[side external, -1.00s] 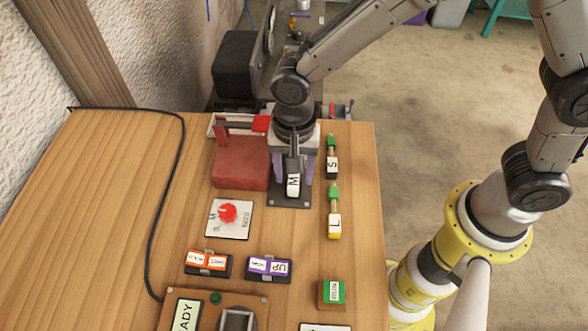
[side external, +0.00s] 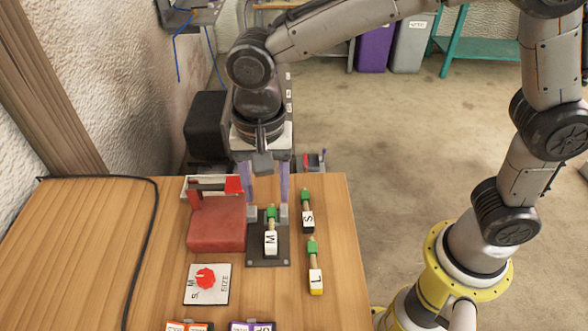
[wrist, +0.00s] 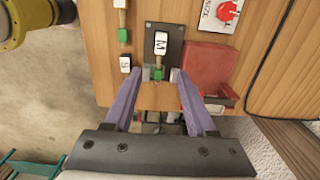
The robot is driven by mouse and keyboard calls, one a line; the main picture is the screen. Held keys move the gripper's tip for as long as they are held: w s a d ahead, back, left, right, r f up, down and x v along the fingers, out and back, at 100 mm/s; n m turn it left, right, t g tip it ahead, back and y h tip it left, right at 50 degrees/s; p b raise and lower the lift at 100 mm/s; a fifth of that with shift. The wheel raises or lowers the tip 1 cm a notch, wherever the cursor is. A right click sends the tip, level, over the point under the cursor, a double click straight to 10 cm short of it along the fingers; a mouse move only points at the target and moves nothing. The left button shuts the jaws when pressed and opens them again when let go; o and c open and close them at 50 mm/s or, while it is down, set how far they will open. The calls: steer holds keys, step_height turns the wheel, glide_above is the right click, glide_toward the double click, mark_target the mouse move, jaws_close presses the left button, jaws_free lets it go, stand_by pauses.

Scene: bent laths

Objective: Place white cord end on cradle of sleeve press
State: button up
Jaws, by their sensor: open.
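The white cord end marked M (side external: 271,242) lies on a dark plate (side external: 282,256), with its green end (side external: 271,212) toward the back. In the wrist view the white end (wrist: 160,43) is on the same plate (wrist: 175,33). My gripper (side external: 268,207) is open, its purple fingers apart on either side of the green end's line. In the wrist view my gripper (wrist: 158,73) shows nothing clamped between the fingers. Whether the fingertips touch the plate is unclear. A red block (side external: 216,224) with a red-tipped bar stands left of the plate; which part is the cradle is unclear.
Pieces marked S (side external: 307,218) and L (side external: 315,275) lie right of the plate. A size card with a red dial (side external: 206,283) is at front left. Orange (side external: 189,327) and purple (side external: 252,327) labelled blocks are at the front. A black cable runs along the left.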

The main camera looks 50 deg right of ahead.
steer(key=s+d+r+n+t, duration=0.1)
steer(key=s+d+r+n, duration=0.2)
steer(key=d, duration=0.5)
steer(key=s+d+r+n+t, duration=0.1)
steer(key=s+d+r+t, duration=0.1)
steer(key=d+r, duration=0.35)
steer(key=s+d+f+n+t, duration=0.2)
steer(key=s+d+n, duration=0.3)
steer(key=s+d, duration=0.4)
steer(key=shift+s+d+f+t, duration=0.2)
steer(key=shift+s+d+t, duration=0.1)
steer(key=shift+s+d, duration=0.1)
